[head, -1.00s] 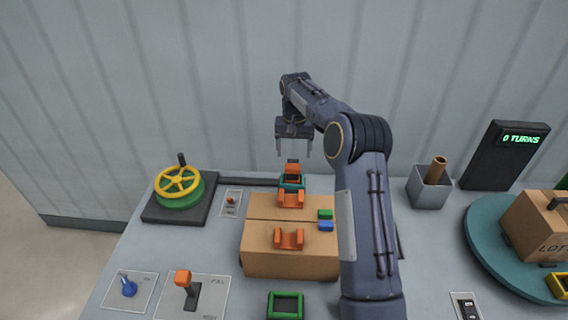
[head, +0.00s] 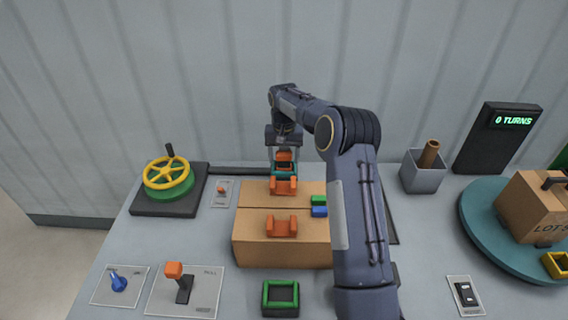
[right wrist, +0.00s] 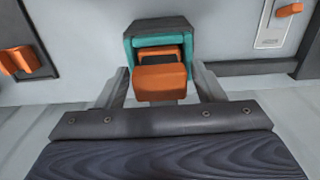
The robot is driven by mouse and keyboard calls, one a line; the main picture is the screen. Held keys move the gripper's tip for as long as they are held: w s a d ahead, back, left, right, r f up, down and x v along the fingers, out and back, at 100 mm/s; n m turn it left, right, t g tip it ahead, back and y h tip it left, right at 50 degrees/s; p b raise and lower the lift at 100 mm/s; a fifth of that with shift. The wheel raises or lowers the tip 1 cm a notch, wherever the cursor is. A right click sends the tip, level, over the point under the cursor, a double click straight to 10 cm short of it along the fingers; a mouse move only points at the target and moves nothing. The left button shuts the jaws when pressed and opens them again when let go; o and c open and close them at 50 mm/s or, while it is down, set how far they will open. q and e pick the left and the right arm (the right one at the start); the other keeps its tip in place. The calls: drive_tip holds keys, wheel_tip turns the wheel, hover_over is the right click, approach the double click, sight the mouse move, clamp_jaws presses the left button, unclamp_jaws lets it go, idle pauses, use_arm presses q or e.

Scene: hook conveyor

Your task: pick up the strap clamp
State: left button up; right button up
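An orange block (head: 284,156), which I take to be the strap clamp, sits at a teal and black holder (head: 274,170) behind the cardboard box. In the right wrist view the orange block (right wrist: 160,83) shows in front of the teal frame (right wrist: 128,48). My right gripper (head: 284,162) is over it, pointing down. In the right wrist view its fingers (right wrist: 161,86) are apart, one on each side of the orange block, with small gaps. My left gripper is not in view.
The cardboard box (head: 270,250) carries two orange saddles (head: 281,226) and green and blue blocks (head: 319,205). A yellow handwheel (head: 168,174) and an orange-knobbed lever (head: 180,280) stand left. A grey bin (head: 422,177) and a teal turntable (head: 490,245) stand right.

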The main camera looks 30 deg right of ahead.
drive_tip(key=c, duration=0.9)
drive_tip(key=shift+o, duration=0.2)
drive_tip(key=shift+r, duration=0.1)
